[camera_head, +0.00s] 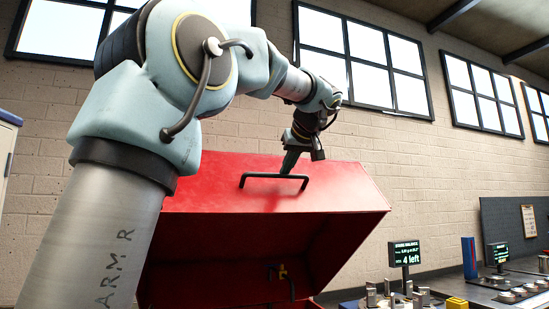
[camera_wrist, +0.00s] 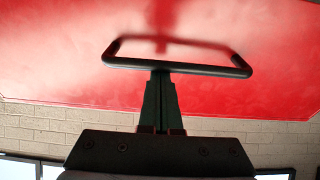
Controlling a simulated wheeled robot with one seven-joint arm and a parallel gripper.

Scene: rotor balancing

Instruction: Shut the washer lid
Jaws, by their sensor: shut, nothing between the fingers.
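The red washer lid (camera_head: 340,187) stands raised and tilted over the red washer body, with its dark interior open toward me. A black bar handle (camera_head: 274,176) is fixed on the lid's outer face; it also shows in the wrist view (camera_wrist: 205,70). My gripper (camera_head: 289,168) is at the handle, fingers closed together. In the wrist view my gripper (camera_wrist: 161,76) has its fingertips at the near bar of the handle, with nothing seen between them. I cannot tell whether the tips touch the bar.
Inside the washer a small brass-coloured fitting (camera_head: 283,272) and dark pipework show. To the right, a bench holds a small display (camera_head: 406,253), several metal parts and a blue upright block (camera_head: 469,257). A brick wall with windows stands behind.

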